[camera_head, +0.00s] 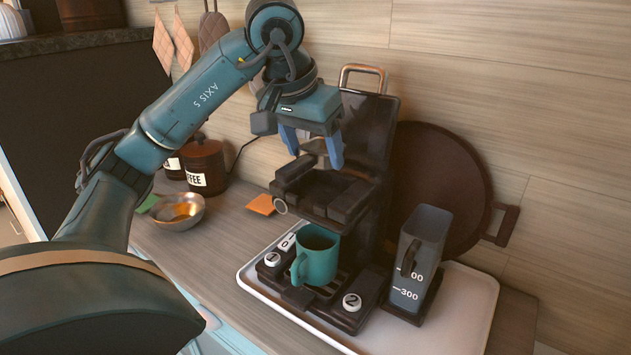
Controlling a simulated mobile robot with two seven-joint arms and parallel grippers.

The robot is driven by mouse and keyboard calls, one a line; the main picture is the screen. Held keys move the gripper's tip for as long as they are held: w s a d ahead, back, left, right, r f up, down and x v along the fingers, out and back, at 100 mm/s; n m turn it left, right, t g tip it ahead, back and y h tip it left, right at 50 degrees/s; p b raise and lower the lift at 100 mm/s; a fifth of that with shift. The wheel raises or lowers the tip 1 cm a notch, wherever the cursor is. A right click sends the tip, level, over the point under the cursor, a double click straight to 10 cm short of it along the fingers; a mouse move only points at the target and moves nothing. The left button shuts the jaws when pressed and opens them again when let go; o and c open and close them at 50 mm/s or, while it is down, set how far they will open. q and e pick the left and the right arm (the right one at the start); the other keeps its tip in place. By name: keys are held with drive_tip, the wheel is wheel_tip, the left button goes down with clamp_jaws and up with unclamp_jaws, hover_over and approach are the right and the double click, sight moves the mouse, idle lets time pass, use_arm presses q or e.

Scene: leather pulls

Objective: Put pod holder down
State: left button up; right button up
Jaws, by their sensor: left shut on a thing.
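My left gripper (313,151) points down above the open top of a dark coffee machine (346,205). Its two blue fingers are shut on a small dark brownish piece between them, which I take to be the pod holder (315,147). The fingers and the raised lid behind make its shape hard to read. I cannot tell whether it touches the machine's open chamber below. The lid (366,125) stands up with a copper-coloured handle. A teal mug (317,256) stands under the spout on the machine's base. My right gripper is not in view.
The machine and a grey water tank (418,258) stand on a white tray (458,316). A round brown board (437,180) leans on the wall. A metal bowl (179,211), coffee canister (204,166) and orange square (262,205) are left. Some counter left of the tray is free.

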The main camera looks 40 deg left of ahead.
use_arm(q)
wheel_tip(320, 180, down, 4)
drive_tip(key=shift+f, duration=0.1)
drive_tip(key=shift+f, duration=0.1)
